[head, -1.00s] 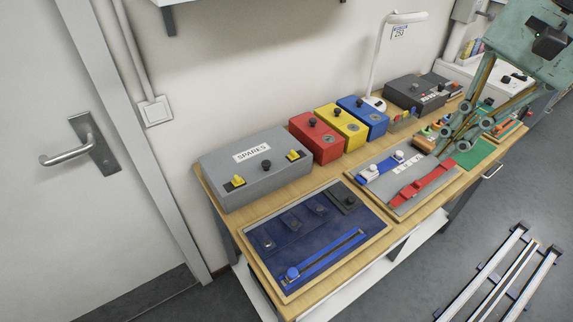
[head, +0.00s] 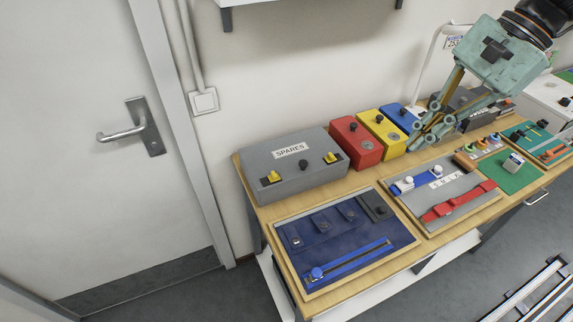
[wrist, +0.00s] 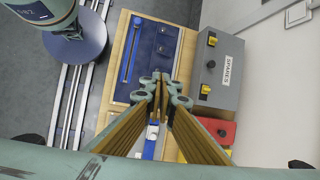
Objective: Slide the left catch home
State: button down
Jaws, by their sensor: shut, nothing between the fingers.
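The grey SPARES box (head: 292,165) stands at the left back of the bench, with two yellow catches on top. The left catch (head: 270,177) is near its left front corner; it also shows in the wrist view (wrist: 212,41). The right catch (head: 331,158) is near the right end, with a black knob (head: 302,168) between them. My gripper (head: 413,146) is shut and empty, in front of the blue box in the head view and well to the right of both catches. In the wrist view my gripper's tips (wrist: 163,78) point towards the bench, apart from the SPARES box.
Red (head: 355,141), yellow (head: 381,131) and blue (head: 402,117) boxes stand right of the SPARES box. A dark blue panel (head: 340,240) lies in front of it, with a grey board (head: 443,190) to its right. A wall shelf (head: 310,8) hangs above.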

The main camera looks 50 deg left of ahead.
jog(key=a+f+g+p, duration=0.25)
jog(key=a+f, duration=0.35)
jog(key=a, duration=0.8)
jog(key=m+g+p, duration=0.1)
jog(key=g+p, duration=0.1)
send_near(274, 174)
jog(key=w, duration=0.1)
jog(key=w+r, duration=0.1)
jog(key=w+d, duration=0.1)
jog(key=shift+w+r, duration=0.15)
jog(key=shift+w, duration=0.15)
jog(key=shift+s, duration=0.15)
jog(key=shift+b+x, duration=0.3)
jog(key=shift+x, duration=4.7)
jog(key=shift+d, duration=0.1)
jog(key=shift+s+a, duration=0.25)
jog(key=shift+s, duration=0.35)
jog(key=shift+s+a, duration=0.2)
jog(key=shift+s, duration=0.35)
